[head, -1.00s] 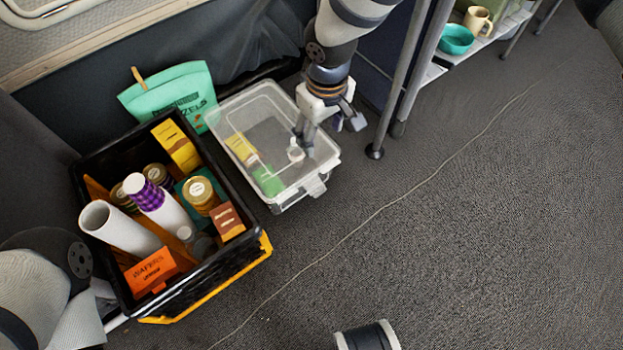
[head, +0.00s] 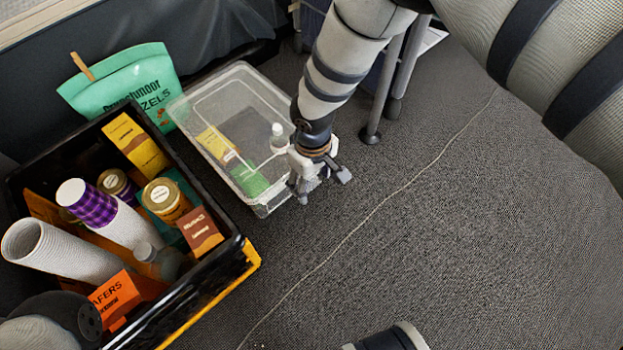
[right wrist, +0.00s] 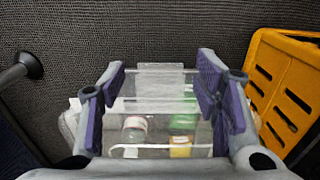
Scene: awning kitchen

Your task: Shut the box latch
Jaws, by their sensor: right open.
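The clear plastic box (head: 215,95) stands on the floor, with a small white-capped bottle, a yellow pack and a green item visible inside. My right gripper (head: 320,183) is at the box's near right end and hides that corner and the latch in the head view. In the right wrist view the clear latch flap (right wrist: 160,79) sticks out from the box edge, between the open fingers of my right gripper (right wrist: 162,82). Nothing is held, and I cannot tell whether a finger touches the box. My left gripper is out of view; only part of the left arm shows.
A black and orange crate (head: 228,262) full of groceries stands close left of the box. A green pretzel bag (head: 125,85) is behind it. A metal shelf leg (head: 372,120) stands right of the box.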

